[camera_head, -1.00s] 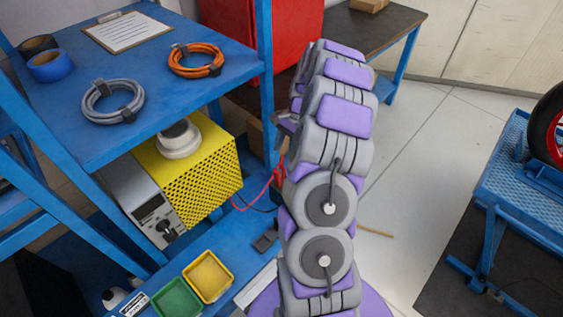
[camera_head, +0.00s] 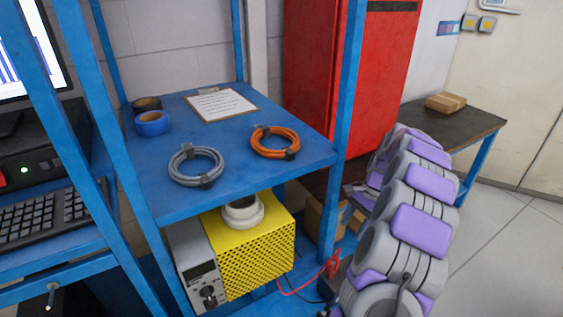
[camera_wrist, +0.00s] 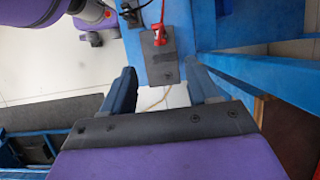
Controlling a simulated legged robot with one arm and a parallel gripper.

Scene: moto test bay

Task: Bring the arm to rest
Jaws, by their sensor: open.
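My arm, grey with purple pads, rises along the right of the head view, beside the blue shelf (camera_head: 240,178). Its far end is largely hidden behind its own links there. A dark plate with a red clip (camera_wrist: 159,34) lies on that blue surface, ahead of the fingers.
The shelf holds a grey cable coil (camera_head: 196,166), an orange cable coil (camera_head: 275,139), a clipboard (camera_head: 222,104) and tape rolls (camera_head: 152,123). A yellow perforated box (camera_head: 255,262) sits below. A red cabinet (camera_head: 340,75) and dark-topped table (camera_head: 465,127) stand behind. Floor is clear at right.

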